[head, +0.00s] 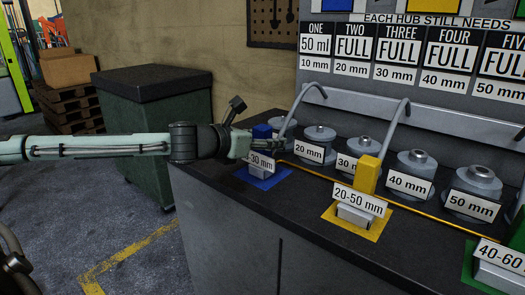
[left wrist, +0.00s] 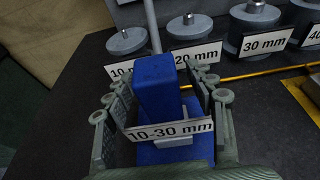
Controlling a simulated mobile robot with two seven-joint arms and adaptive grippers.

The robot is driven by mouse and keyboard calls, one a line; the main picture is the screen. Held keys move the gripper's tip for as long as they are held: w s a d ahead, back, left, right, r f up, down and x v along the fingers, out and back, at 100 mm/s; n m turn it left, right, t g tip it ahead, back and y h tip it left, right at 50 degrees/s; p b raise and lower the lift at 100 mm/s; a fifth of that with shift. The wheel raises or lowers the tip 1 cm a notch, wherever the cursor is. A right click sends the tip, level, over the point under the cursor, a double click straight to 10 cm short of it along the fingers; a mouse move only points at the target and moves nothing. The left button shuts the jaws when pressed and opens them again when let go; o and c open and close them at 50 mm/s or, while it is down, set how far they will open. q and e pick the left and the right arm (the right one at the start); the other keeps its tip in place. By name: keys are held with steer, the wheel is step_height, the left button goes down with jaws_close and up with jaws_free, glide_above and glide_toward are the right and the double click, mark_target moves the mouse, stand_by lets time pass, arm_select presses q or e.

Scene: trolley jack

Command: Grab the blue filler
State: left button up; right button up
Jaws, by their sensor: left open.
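The blue filler is an upright blue block (head: 262,131) at the left end of the dark bench, with a 10-30 mm label on a small stand before it. In the left wrist view the block (left wrist: 157,85) stands between the two fingers of my left gripper (left wrist: 158,95), with a gap on both sides. In the head view my left gripper (head: 243,145) reaches in from the left at the block and partly covers it and its label. It is open and holds nothing. My right gripper does not show.
Grey hubs (head: 318,140) with labels stand in a row behind. A yellow filler (head: 368,174) stands on a yellow mat (head: 372,228) to the right. An orange strip (head: 410,207) crosses the bench (head: 300,215). A green bin (head: 150,110) stands left of it.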

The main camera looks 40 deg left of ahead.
arm_select(q)
steer(key=shift+x, duration=1.25)
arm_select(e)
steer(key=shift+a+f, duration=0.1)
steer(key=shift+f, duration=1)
arm_select(q)
steer(key=shift+c, duration=0.6)
jaws_close()
steer(key=shift+r+p, duration=0.2)
steer(key=shift+p, duration=0.1)
